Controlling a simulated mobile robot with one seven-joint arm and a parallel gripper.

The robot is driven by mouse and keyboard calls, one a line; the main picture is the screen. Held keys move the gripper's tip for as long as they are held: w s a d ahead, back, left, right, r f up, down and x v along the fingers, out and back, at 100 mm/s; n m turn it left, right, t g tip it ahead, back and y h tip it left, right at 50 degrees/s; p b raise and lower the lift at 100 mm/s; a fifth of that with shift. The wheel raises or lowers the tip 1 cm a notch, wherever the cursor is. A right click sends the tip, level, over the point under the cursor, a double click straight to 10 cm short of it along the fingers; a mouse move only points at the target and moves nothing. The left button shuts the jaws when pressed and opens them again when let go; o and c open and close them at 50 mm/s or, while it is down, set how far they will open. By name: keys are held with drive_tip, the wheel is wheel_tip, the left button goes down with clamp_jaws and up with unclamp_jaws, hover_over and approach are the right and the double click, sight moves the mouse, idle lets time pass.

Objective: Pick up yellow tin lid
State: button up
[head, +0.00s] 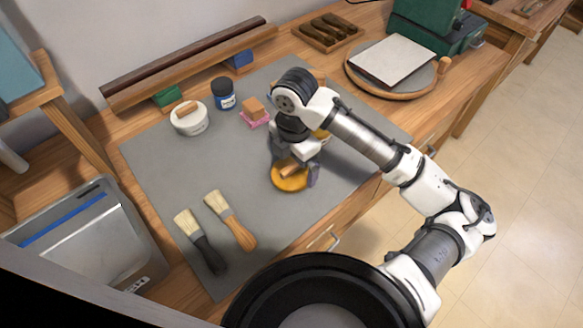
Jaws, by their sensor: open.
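The yellow tin lid (291,178) lies on the grey mat (185,171), towards its right front part. A small wooden piece (291,171) shows on top of the lid. My gripper (295,174) is open, pointing down at the lid, with one finger seen at the lid's right edge. Whether the fingers touch the lid or the wooden piece I cannot tell. My wrist hides part of the mat and another yellowish item (321,135) behind it.
Two brushes (231,220) lie at the mat's front left. A white tub (189,118), a blue jar (222,93) and a wooden block on a pink base (254,111) stand behind. A metal bin (87,239) is at left. The mat's middle left is clear.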

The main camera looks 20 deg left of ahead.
drive_tip(key=shift+f, duration=0.85)
drive_tip(key=shift+c, duration=0.4)
drive_tip(key=c, duration=0.6)
drive_tip(key=shift+r, duration=0.1)
